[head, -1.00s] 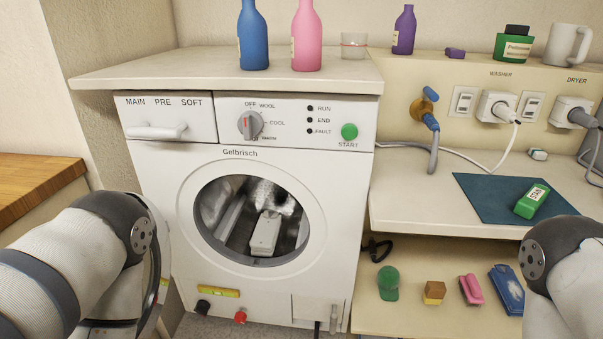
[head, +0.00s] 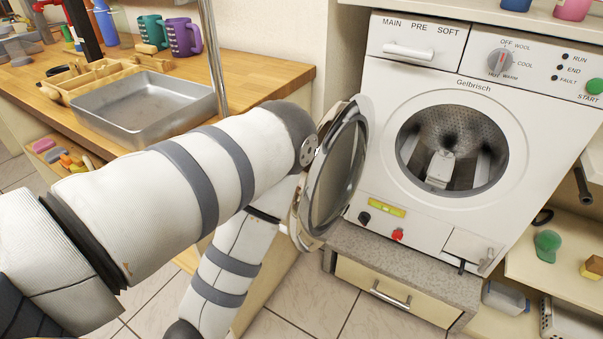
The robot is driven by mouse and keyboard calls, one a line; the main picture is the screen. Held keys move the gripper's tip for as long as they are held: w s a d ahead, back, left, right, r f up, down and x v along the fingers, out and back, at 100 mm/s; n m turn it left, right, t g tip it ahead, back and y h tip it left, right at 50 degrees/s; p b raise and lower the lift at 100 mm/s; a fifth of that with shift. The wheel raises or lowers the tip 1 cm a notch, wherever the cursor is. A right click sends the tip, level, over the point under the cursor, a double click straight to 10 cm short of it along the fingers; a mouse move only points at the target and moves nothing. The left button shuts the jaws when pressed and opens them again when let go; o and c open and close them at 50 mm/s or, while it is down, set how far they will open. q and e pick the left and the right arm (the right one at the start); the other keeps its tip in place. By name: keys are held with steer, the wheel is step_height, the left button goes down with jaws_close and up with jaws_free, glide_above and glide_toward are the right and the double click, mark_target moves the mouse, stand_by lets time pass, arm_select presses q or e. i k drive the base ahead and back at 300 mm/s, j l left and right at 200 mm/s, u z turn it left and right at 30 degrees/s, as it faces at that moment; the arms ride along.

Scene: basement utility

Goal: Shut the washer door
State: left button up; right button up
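The white washer (head: 388,108) stands at the right of the head view. Its round door (head: 340,165) hangs open at the left of the front, swung well out and seen nearly edge-on. The round opening (head: 402,150) is uncovered and shows the metal drum, with a pale block-shaped part inside. My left arm comes in from the left; its elbow is beside the door's left edge, and I cannot tell whether they touch. The arm then runs down out of the picture. Neither gripper is in view.
A wooden counter (head: 262,72) on the left bears a metal tray (head: 140,112), a wooden organizer (head: 92,82) and mugs (head: 185,37). A drawer unit (head: 395,300) is under the washer. Tiled floor (head: 300,290) is clear below the door.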

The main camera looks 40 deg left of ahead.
mark_target(359, 107)
steer(key=k+j, duration=0.15)
steer(key=j, duration=0.2)
steer(key=k+j+z, duration=0.1)
steer(key=j, duration=0.25)
steer(key=k+j, duration=0.15)
steer(key=j, duration=0.15)
steer(key=k+j+z, duration=0.15)
steer(key=j, duration=0.2)
steer(key=k+j, duration=0.1)
steer(key=j, duration=0.4)
steer(key=k+j+z, duration=0.1)
steer(key=j, duration=0.35)
steer(key=l+u, duration=0.5)
steer(key=l, duration=0.3)
steer(key=i, duration=0.05)
